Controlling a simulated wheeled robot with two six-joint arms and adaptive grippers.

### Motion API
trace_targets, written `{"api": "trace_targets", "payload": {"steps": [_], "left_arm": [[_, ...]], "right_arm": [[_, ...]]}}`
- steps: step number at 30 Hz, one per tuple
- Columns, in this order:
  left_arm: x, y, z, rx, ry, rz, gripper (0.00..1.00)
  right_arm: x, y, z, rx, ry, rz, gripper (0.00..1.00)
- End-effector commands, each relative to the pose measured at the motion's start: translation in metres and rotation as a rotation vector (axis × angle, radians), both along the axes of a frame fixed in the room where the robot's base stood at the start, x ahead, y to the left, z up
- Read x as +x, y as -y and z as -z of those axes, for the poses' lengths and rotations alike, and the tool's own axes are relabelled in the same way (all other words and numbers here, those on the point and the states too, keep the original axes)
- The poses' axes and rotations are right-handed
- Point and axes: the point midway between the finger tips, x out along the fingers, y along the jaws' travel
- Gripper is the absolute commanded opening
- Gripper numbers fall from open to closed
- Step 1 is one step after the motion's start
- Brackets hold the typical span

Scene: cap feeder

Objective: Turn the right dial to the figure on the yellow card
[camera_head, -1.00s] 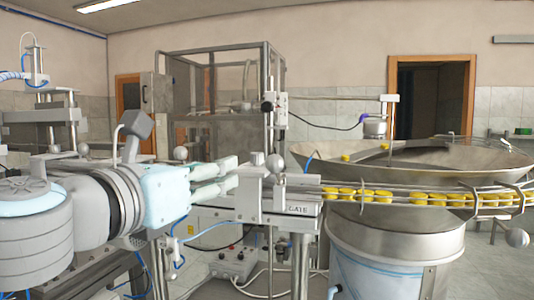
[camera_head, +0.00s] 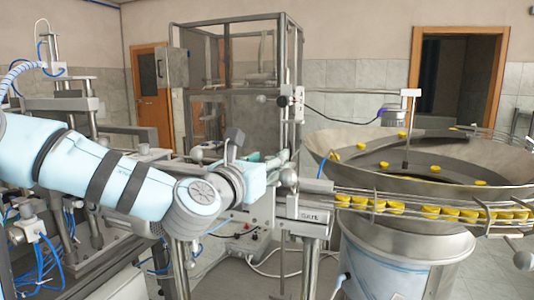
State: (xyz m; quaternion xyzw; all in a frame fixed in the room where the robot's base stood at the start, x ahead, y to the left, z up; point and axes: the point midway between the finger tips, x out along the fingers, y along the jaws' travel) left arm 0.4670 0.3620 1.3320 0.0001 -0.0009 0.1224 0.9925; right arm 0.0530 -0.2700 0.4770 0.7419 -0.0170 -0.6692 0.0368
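My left arm comes in from the left, and my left gripper (camera_head: 274,160) points away from me beside the end of the cap rail. Its pale fingers are mostly hidden behind the wrist, so I cannot tell their opening. A small pale control box (camera_head: 240,246) with knobs sits low behind the rail, partly covered by my arm and the posts. Its knobs are too small to read, and I cannot tell which is the right dial. I see no yellow card. My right gripper is not in view.
A metal rail with yellow caps (camera_head: 395,207) runs to the right from a block labelled GATE (camera_head: 311,217). A wide steel bowl (camera_head: 335,145) with a few caps stands behind it. A framed glass cabinet (camera_head: 235,85) stands at the back. Machine posts crowd the left.

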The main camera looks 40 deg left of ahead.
Motion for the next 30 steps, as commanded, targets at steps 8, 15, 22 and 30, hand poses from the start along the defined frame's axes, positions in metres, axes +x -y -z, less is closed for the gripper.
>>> {"api": "trace_targets", "payload": {"steps": [8, 15, 22, 30], "left_arm": [[0.005, 0.000, 0.001, 0.001, -0.001, 0.002, 0.44], [0.004, 0.000, 0.001, 0.000, -0.002, 0.002, 0.12], [0.004, -0.001, 0.001, -0.005, -0.003, 0.009, 0.00], [0.004, -0.009, 0.009, -0.014, -0.006, 0.197, 0.00]], "right_arm": [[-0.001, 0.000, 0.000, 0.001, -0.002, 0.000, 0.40], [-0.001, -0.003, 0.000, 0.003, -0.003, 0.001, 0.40], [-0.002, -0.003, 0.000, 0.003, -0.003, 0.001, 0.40], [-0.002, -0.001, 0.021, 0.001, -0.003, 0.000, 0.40]]}}
